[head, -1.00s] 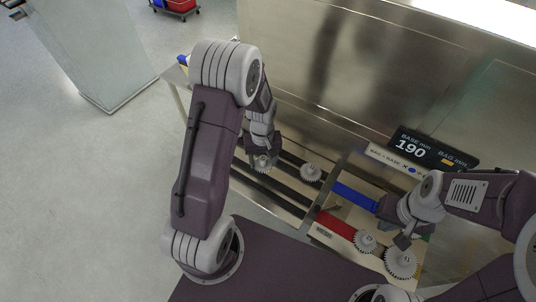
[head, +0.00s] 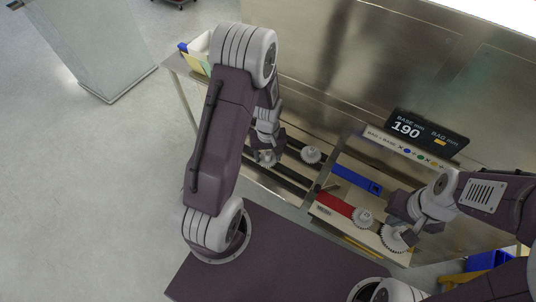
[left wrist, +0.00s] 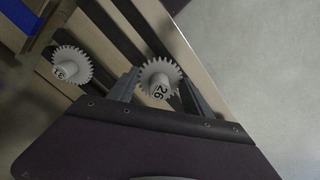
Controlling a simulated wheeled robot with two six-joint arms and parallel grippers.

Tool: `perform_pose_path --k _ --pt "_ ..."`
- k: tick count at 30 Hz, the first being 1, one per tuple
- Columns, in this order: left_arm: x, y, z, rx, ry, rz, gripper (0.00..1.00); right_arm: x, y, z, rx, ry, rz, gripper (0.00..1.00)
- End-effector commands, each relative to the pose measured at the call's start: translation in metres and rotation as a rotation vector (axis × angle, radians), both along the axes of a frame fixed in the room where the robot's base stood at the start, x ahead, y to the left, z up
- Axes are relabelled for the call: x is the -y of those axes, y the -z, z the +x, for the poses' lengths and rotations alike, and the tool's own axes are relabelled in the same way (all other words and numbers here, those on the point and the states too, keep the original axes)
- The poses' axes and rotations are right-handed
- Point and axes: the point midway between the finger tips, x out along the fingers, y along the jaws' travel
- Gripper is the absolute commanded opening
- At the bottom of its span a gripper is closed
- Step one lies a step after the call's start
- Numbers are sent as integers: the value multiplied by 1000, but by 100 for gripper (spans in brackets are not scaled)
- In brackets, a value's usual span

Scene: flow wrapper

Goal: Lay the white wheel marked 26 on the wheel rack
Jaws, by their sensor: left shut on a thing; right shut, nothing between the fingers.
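The white wheel marked 26 (left wrist: 158,80) is a toothed wheel with a hub, between the fingers of my left gripper (head: 266,157). The left wrist view shows this gripper (left wrist: 158,88) shut on it. The wheel is over pale and dark strips; I cannot tell if it touches them. A second white wheel (head: 311,154) sits on the strips to its right and also shows in the left wrist view (left wrist: 70,65). A pale board (head: 325,222), apparently the wheel rack, carries a smaller wheel (head: 362,216) and a larger one (head: 392,238). My right gripper (head: 410,230) is shut and empty, partly covering the larger wheel.
A blue bar (head: 355,179) and a red bar (head: 334,204) lie by the board. A black sign reading 190 (head: 420,132) stands behind, against the steel machine (head: 345,65). Yellow and blue containers (head: 488,262) are at lower right. Open floor (head: 80,190) lies left.

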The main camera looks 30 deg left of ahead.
Motion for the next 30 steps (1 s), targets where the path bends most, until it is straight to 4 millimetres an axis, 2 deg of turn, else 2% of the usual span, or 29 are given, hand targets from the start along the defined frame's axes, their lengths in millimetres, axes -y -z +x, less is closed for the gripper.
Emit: perform_pose_path --k 1,11,30 --pt "0 13 0 0 0 0 17 0 12 0 0 0 0 0" --pt "0 49 0 0 0 0 17 0 44 0 0 0 0 0" --pt "0 51 0 0 0 0 17 0 43 0 0 0 0 0"
